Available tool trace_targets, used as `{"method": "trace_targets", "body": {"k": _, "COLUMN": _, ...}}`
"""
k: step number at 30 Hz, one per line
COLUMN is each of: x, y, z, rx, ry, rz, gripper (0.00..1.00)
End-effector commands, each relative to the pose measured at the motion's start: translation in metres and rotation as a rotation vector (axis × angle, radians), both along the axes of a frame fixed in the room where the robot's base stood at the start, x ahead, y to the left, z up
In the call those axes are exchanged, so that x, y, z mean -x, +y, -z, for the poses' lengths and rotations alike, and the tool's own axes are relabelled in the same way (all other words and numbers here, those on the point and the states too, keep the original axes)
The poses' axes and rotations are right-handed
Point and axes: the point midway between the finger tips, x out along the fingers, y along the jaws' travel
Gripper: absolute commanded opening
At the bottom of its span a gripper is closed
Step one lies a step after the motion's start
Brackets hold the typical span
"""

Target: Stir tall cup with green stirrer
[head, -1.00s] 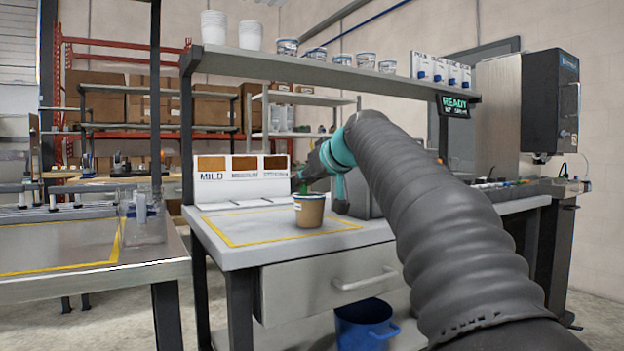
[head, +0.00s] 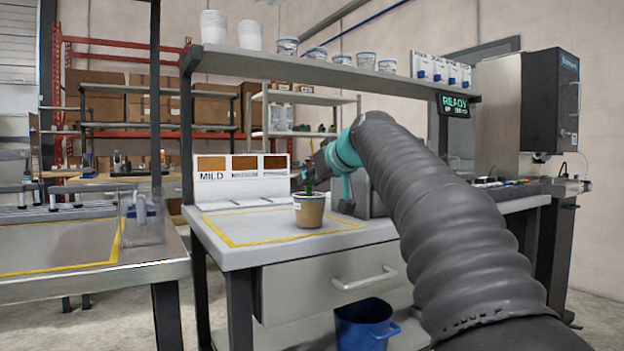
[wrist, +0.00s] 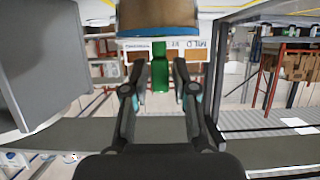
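The cup's side (wrist: 172,15) fills the top of the wrist view, which appears upside down. The green stirrer (wrist: 160,76) runs from the cup to between my fingers. In the head view only a small green part of the stirrer (head: 309,187) shows over the rim. The stirrer's lower end and the cup's inside are hidden.
A panel marked MILD (head: 240,178) stands behind the cup. A grey box (head: 374,200) is at the right, partly behind my arm. An upper shelf (head: 330,72) carries cups and tubs. A blue bucket (head: 362,325) is below. The outlined area left of the cup is clear.

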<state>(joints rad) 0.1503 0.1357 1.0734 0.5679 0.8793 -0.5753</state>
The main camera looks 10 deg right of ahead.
Motion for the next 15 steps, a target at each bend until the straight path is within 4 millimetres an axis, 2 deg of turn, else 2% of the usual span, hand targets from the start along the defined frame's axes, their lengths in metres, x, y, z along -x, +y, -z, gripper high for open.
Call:
{"method": "trace_targets", "body": {"k": 10, "x": 0.0, "y": 0.0, "z": 0.0, "rx": 0.0, "ry": 0.0, "rz": 0.0, "gripper": 0.46}}
{"method": "trace_targets", "body": {"k": 15, "x": 0.012, "y": -0.005, "z": -0.006, "rx": -0.001, "ry": 0.0, "rz": 0.001, "gripper": 0.46}}
